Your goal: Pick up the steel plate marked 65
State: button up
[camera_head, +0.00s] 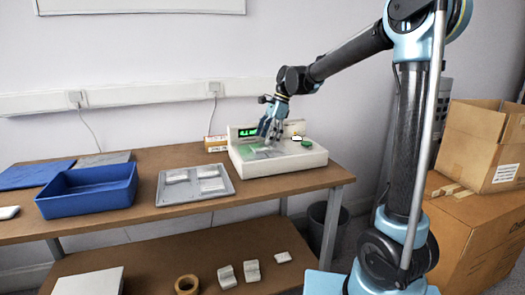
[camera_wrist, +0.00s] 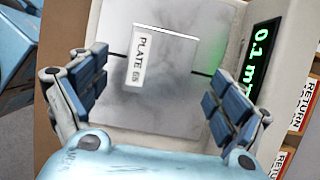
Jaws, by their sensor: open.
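The steel plate marked 65 (camera_wrist: 176,78) lies flat on the pale top of the instrument (camera_wrist: 118,22). Its white label reads "PLATE 65" in the wrist view. My gripper (camera_wrist: 158,74) is open, with one blue-padded finger to the left of the plate and one to the right. Both fingers look apart from the plate; their height above it is hard to tell. In the head view my gripper (camera_head: 268,131) hangs over the instrument (camera_head: 300,160) and partly hides its top, so the plate is hard to make out there.
A green display (camera_wrist: 264,55) stands beside the plate. Labelled boxes (camera_wrist: 291,105) stand behind the instrument. Cardboard boxes (camera_head: 485,205) are at the right.

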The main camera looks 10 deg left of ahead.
jog(key=shift+x, duration=0.9)
jog(key=c, duration=1.7)
jog(key=shift+o, duration=0.2)
jog(key=shift+r, duration=0.1)
